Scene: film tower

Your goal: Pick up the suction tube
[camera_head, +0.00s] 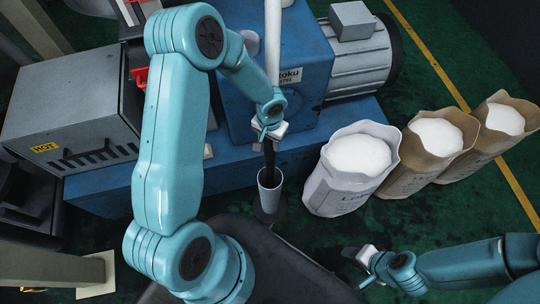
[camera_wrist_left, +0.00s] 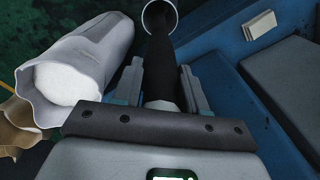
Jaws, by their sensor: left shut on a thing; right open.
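The suction tube has a dark lower section (camera_head: 269,158) that reaches down to a light grey cup-like holder (camera_head: 270,188). A pale upright pipe (camera_head: 272,40) shows above my left gripper; whether it belongs to the tube I cannot tell. My left gripper (camera_head: 269,142) is shut on the suction tube, above the holder. In the left wrist view the dark tube (camera_wrist_left: 161,68) runs between the two fingers toward the round rim of the holder (camera_wrist_left: 172,8). My right gripper (camera_head: 362,262) is low at the right, open, empty and away from the tube.
Several open sacks of white grains stand on the right, the nearest one white (camera_head: 350,180). A blue machine (camera_head: 300,65) with a grey motor (camera_head: 360,62) is behind the tube. A grey box labelled HOT (camera_head: 65,120) is at the left. Green floor is free between sacks and right arm.

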